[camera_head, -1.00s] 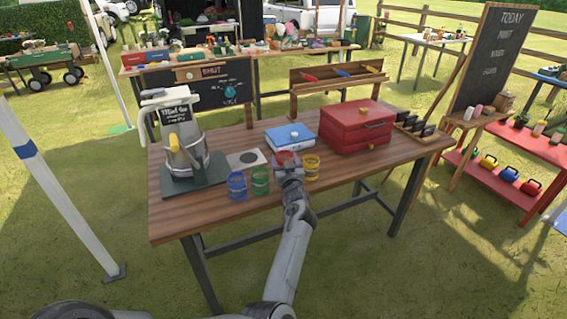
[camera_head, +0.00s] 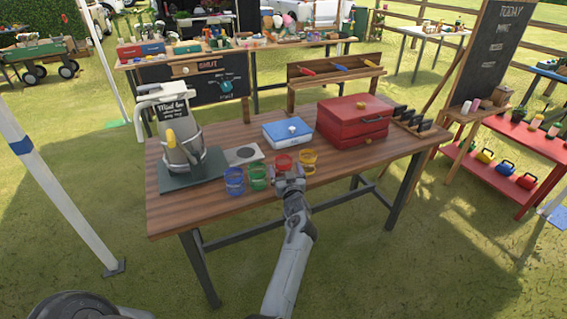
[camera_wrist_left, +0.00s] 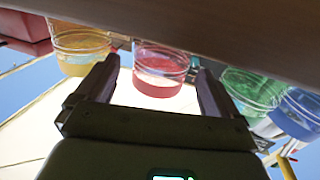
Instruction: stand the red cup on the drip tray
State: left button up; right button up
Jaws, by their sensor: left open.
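The red cup (camera_head: 283,161) stands on the wooden table in a row of coloured cups. My left gripper (camera_head: 289,182) is open and empty at the table's front edge, just on the near side of the red cup. In the left wrist view the red cup (camera_wrist_left: 160,68) shows ahead between the two spread fingers (camera_wrist_left: 153,82), apparently not gripped. A flat pale square with a dark round centre, apparently the drip tray (camera_head: 257,158), lies behind the green cup, beside the dispenser. My right gripper is not in view.
Green (camera_head: 258,178), blue (camera_head: 234,181) and yellow (camera_head: 308,161) cups flank the red cup closely. The dispenser (camera_head: 180,140) stands on a dark base at left. A blue-and-white box (camera_head: 288,133) and a red case (camera_head: 352,124) stand behind.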

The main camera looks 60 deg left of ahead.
pick_arm(q)
jog(key=s+d+f+m+t+h+p, duration=0.1)
jog(key=s+d+m+t+h, duration=0.2)
jog(key=d, duration=0.6)
jog(key=s+d+f+m+t+h, duration=0.1)
jog(key=d+m+t+h, duration=0.2)
jog(key=d+m+h, duration=0.4)
jog(key=s+d+f+m+g+h, duration=0.2)
jog(key=s+d+f+g+h, duration=0.1)
jog(key=s+d, duration=0.5)
jog(key=s+d+f+m+g+h, duration=0.2)
jog(key=s+d, duration=0.6)
jog(key=d, duration=0.5)
notch_tip(320, 180, down, 3)
jog(key=shift+d+r+g+h, duration=0.1)
jog(key=shift+d+g+h, duration=0.15)
jog(key=shift+g+h, duration=0.2)
jog(key=s+d+g, duration=0.1)
jog(key=s, duration=0.2)
jog(key=s+d+m+g, duration=0.1)
jog(key=s+d, duration=0.1)
jog(key=s, duration=0.1)
jog(key=s+d+g+h, duration=0.1)
jog(key=s+d, duration=0.1)
jog(key=s, duration=0.1)
jog(key=shift+s+f+m, duration=0.3)
jog(key=shift+s+f, duration=0.05)
jog(key=shift+f, duration=0.05)
jog(key=shift+w, duration=0.1)
